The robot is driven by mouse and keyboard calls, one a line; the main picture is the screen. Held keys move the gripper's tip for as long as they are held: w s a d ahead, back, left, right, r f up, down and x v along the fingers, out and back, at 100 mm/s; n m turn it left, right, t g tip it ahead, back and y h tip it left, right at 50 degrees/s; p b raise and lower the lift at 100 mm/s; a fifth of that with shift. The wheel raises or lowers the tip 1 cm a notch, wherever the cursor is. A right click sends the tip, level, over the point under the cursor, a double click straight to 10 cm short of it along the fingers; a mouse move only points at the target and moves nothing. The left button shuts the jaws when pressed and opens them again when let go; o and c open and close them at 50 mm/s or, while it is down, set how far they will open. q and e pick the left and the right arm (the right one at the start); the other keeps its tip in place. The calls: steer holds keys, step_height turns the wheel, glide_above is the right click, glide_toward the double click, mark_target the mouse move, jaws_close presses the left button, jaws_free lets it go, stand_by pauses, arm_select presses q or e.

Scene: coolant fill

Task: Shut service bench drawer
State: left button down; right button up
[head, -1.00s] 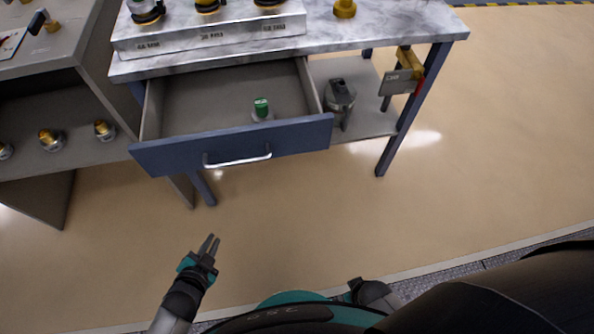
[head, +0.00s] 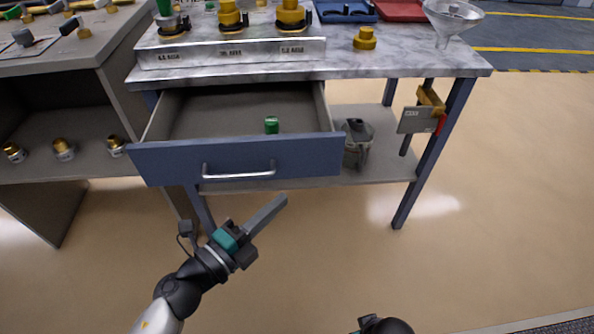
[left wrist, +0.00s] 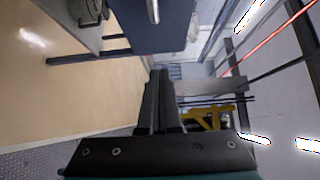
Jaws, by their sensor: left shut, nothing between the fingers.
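The service bench drawer (head: 310,158) has a blue front and stands pulled out below the marble bench top (head: 380,66). Its silver bar handle (head: 238,173) runs across the front. A small green-topped item (head: 271,125) is inside the drawer. My left gripper (head: 277,203) is shut and empty, below and in front of the drawer, apart from the handle in the head view. In the left wrist view the shut fingers (left wrist: 157,95) point toward the blue drawer front (left wrist: 165,25), with part of the handle (left wrist: 153,10) at the top edge. My right gripper's fingers do not show.
A grey cabinet (head: 60,95) with several brass-topped fittings stands to the left. On the bench are a rack (head: 235,52) with yellow fittings, a brass piece (head: 365,38) and a clear funnel (head: 452,15). The floor in front is clear.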

mark_target(309, 159)
arm_select(q)
steer(key=shift+w+d+b, duration=0.25)
steer(key=shift+w+d, duration=0.55)
steer(key=shift+w, duration=0.65)
steer(key=shift+w+d+b, duration=0.25)
steer(key=shift+w+d, duration=0.5)
steer(key=shift+w, duration=0.7)
steer(key=shift+w+d+b, duration=0.25)
steer(key=shift+w+d, duration=0.55)
steer(key=shift+w, duration=0.65)
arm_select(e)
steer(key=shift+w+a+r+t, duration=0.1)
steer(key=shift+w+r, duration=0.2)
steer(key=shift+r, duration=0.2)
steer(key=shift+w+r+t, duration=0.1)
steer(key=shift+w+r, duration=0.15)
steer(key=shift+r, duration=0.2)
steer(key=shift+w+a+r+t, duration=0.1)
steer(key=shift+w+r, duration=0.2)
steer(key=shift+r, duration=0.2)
